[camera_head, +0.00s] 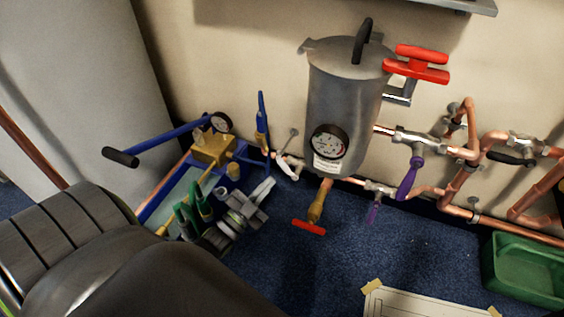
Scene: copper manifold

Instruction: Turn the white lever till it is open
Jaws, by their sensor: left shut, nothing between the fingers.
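The white lever (288,168) sits on the copper pipework just left of the foot of the grey tank, tilted down to the right. My left gripper (266,187) comes in from the lower left. Its fingers are shut and empty, with the tips a little below and left of the white lever in the picture. I cannot tell whether they touch it. My left arm covers the lower left of the view. My right gripper is not in view.
A grey tank (343,100) with a gauge and red handle (418,64) stands centrally. A blue pump (213,148) stands left. Purple levers (410,178) and copper pipes run right. A red lever (309,227) hangs below the tank. A green tray (525,268) lies lower right.

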